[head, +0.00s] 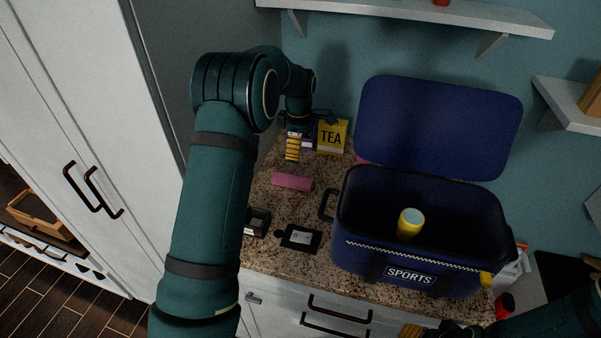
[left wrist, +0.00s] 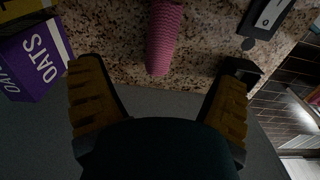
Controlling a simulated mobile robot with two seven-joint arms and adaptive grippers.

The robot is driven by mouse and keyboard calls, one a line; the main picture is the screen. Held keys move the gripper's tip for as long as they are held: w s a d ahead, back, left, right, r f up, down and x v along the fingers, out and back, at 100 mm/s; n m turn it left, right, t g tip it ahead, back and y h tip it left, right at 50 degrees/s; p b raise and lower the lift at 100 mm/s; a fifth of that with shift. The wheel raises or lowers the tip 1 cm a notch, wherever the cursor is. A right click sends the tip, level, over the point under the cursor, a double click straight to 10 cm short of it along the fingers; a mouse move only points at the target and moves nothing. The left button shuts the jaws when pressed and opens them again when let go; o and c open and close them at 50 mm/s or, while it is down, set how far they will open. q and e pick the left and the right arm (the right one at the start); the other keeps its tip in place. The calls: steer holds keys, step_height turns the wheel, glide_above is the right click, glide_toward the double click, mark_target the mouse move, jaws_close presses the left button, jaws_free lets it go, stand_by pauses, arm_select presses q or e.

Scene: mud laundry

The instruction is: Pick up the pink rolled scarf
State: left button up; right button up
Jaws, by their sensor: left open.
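The pink rolled scarf (head: 292,181) lies on the speckled stone counter (head: 283,220), left of the blue sports bag. In the left wrist view the scarf (left wrist: 165,38) points lengthwise towards my gripper, its near end between and just ahead of the fingertips. My left gripper (head: 293,148) is above the counter, behind the scarf in the head view. Its yellow-padded fingers are spread wide in the left wrist view (left wrist: 160,78), with nothing between them. My right gripper (head: 418,331) shows only partly at the bottom edge, so its jaws cannot be judged.
The open blue sports bag (head: 387,258) holds a yellow can (head: 410,222). A yellow TEA box (head: 332,137) and a purple OATS box (left wrist: 36,60) stand near my left gripper.

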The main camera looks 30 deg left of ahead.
mark_target(297, 177)
arm_select(q)
step_height(297, 177, down, 8)
steer(key=shift+s+f, duration=0.1)
steer(key=shift+f, duration=0.05)
steer(key=shift+s+a+f, duration=0.1)
steer(key=shift+a+f, duration=0.05)
steer(key=shift+f, duration=1.2)
steer(key=shift+s+a+f, duration=0.1)
steer(key=shift+a+f, duration=0.05)
steer(key=shift+f, duration=1.15)
steer(key=c, duration=1.3)
